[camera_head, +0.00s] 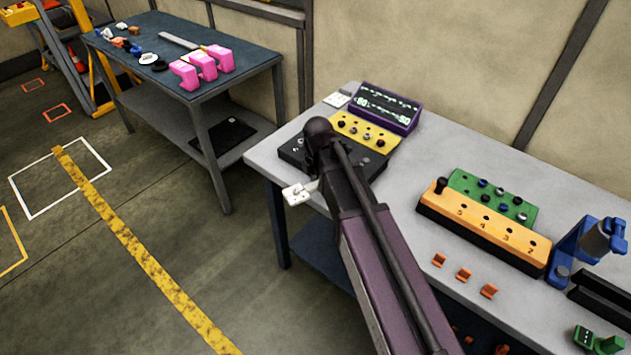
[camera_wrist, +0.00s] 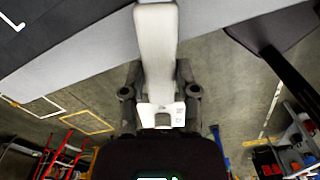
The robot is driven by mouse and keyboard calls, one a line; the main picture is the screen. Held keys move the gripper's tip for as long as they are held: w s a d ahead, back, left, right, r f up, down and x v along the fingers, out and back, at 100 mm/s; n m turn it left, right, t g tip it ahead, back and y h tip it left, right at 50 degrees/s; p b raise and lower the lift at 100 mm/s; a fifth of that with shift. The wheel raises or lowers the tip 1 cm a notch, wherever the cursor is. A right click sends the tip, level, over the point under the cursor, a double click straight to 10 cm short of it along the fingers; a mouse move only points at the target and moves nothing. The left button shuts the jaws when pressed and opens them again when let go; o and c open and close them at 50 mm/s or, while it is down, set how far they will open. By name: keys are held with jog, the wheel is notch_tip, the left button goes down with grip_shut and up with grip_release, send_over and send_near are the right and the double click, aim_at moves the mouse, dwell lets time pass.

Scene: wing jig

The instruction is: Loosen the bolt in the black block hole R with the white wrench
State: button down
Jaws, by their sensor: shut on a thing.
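The black block (camera_head: 291,153) lies near the left end of the grey workbench in the head view. My arm covers its middle, so hole R and its bolt cannot be made out. My gripper (camera_wrist: 160,95) is shut on the white wrench (camera_wrist: 156,45) in the wrist view. The wrench points away from the fingers, over the bench edge. In the head view, a white end of the wrench (camera_head: 297,193) sticks out left of my arm, at the bench's front edge. The gripper itself is hidden behind my arm there. The wrench appears apart from the block.
A yellow block (camera_head: 347,123) with bolts and a purple tray (camera_head: 412,118) stand behind the black block. An orange block (camera_head: 470,222), a green block (camera_head: 465,178) and a blue fixture (camera_head: 573,255) stand to the right. A second table (camera_head: 150,25) holds pink parts (camera_head: 203,62).

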jog(key=shift+s+d+r+n, duration=0.1)
jog(key=shift+s+d+n, duration=0.6)
jog(key=shift+s+n, duration=0.25)
jog(key=shift+w+a, duration=0.1)
